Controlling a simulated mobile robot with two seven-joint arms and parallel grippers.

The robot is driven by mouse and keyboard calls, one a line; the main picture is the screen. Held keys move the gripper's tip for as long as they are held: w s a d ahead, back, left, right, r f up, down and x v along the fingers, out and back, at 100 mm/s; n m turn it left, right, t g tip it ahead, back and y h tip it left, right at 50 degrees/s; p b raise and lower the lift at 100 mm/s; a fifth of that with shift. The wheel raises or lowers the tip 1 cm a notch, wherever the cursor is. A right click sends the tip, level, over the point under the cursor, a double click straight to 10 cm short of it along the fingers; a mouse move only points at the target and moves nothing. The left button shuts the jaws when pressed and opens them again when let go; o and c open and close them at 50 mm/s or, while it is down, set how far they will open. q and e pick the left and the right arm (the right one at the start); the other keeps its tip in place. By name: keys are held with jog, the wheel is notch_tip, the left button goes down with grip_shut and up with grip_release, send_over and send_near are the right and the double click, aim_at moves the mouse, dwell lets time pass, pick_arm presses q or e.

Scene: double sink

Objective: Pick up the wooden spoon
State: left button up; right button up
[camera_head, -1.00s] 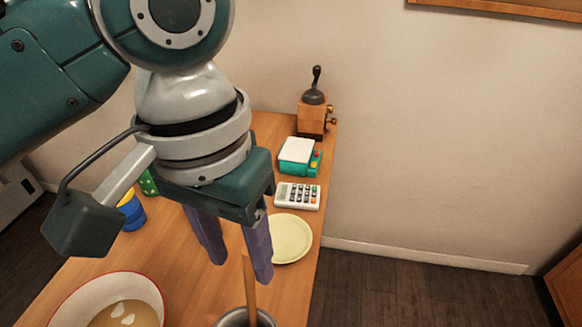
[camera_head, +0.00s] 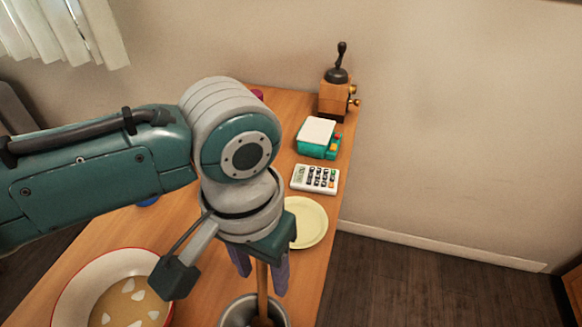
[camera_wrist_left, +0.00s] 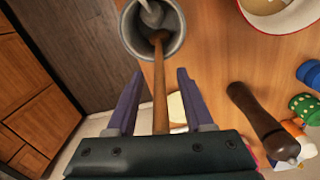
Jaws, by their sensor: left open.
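The wooden spoon (camera_head: 262,290) stands in a metal pot (camera_head: 236,311) near the front of the table, its handle rising up. My left gripper (camera_head: 261,276) is open above the pot, with the handle showing between its two purple fingers. In the left wrist view the spoon handle (camera_wrist_left: 160,85) runs between the open fingers of the left gripper (camera_wrist_left: 156,75), with a visible gap on each side. The metal pot (camera_wrist_left: 126,30) in that view also holds a grey utensil (camera_wrist_left: 152,14). My right gripper does not show.
A red-rimmed bowl (camera_head: 66,292) stands left of the pot. A pale plate (camera_head: 314,222), a calculator (camera_head: 315,179), a green-and-white scale (camera_head: 317,138) and a coffee grinder (camera_head: 335,98) line the table's right side. A dark wooden mill (camera_wrist_left: 255,112) shows in the wrist view.

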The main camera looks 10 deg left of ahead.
pick_arm(q)
grip_shut()
dwell(0.4)
